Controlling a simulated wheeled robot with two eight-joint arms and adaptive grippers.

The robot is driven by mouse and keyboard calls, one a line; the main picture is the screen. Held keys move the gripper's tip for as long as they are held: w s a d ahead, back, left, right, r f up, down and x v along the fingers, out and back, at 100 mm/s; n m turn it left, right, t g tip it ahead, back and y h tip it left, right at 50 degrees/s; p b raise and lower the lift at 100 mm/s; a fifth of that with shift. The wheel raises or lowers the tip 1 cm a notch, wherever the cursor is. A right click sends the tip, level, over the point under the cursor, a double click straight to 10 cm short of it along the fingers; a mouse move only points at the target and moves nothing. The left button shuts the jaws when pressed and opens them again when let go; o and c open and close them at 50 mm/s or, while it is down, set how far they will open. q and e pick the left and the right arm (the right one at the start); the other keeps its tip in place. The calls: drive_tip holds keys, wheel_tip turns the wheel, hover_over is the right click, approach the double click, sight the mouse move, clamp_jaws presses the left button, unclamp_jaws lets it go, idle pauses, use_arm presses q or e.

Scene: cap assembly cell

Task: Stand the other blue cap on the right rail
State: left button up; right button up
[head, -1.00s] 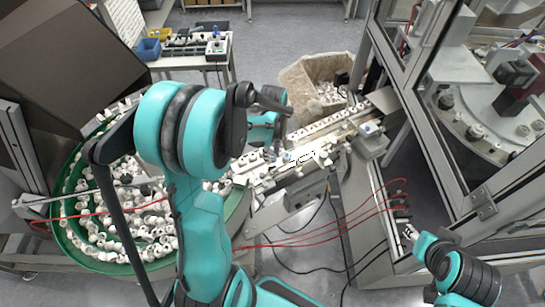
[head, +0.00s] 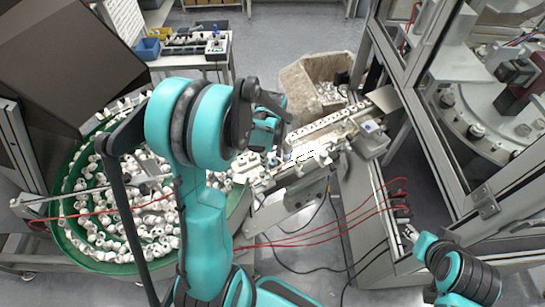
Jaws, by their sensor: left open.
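My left gripper (head: 283,151) is open at the near end of the feed rails, its fingers partly hidden by its own wrist and arm. A small pale-blue spot by its fingertips may be a blue cap, but it is too small to tell. The left rail (head: 318,124) carries a row of white caps. The right rail (head: 333,145) runs beside it, with a bright glare on its middle. A small blue piece (head: 370,126) shows at the far end of the rails; I cannot tell whether it is a cap. My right gripper (head: 409,233) is low at the right, away from the rails.
A green-rimmed bowl (head: 120,268) full of white caps lies at the left. A cardboard-coloured bin (head: 299,84) stands behind the rails. A framed machine (head: 455,165) closes off the right. Red hoses (head: 310,239) and dark cables hang below the rails.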

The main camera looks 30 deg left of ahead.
sight(272, 160)
use_arm(q)
drive_tip(key=shift+r+p, duration=0.25)
drive_tip(key=shift+p, duration=0.1)
wheel_tip(272, 160, up, 12)
drive_tip(key=s+d+r+m+t, duration=0.3)
drive_tip(key=s+d+m+t, duration=0.4)
drive_tip(key=m, duration=0.8)
drive_tip(key=s+d, duration=0.3)
drive_tip(key=s, duration=0.1)
drive_tip(key=shift+d+r+p, duration=0.3)
drive_tip(key=shift+d+r, duration=0.05)
drive_tip(key=shift+r, duration=0.05)
wheel_tip(272, 160, down, 26)
drive_tip(key=b, duration=2.6)
drive_tip(key=shift+f, duration=0.2)
